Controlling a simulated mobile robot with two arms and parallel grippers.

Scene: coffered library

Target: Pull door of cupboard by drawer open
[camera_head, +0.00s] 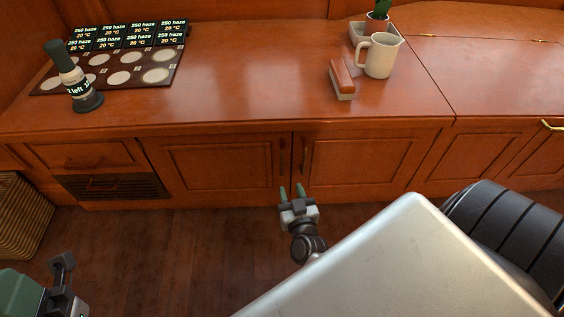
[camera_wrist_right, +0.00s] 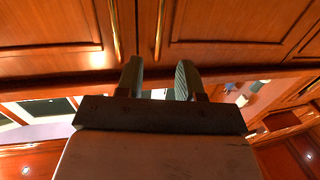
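The wooden cupboard door (camera_head: 215,165) beside the drawer (camera_head: 85,155) is shut. Its upright handle (camera_head: 282,157) is at the door's right edge. A neighbouring shut door (camera_head: 365,160) has its own handle (camera_head: 305,155) close by. My right gripper (camera_head: 291,191) is open and empty, with its fingers pointing toward the cupboard, low near the gap between the two doors. In the right wrist view its fingers (camera_wrist_right: 158,78) are apart, and two brass handles show beyond them. My left gripper (camera_head: 62,262) is at the lower left, away from the cupboard; its opening is unclear.
The counter (camera_head: 250,80) holds a bottle-like object (camera_head: 72,80), a panel of labelled discs (camera_head: 120,70), a mug (camera_head: 379,55) and a red-topped block (camera_head: 342,80). A woven basket (camera_head: 22,215) stands at the left. Bare floor (camera_head: 190,245) lies before the cupboard.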

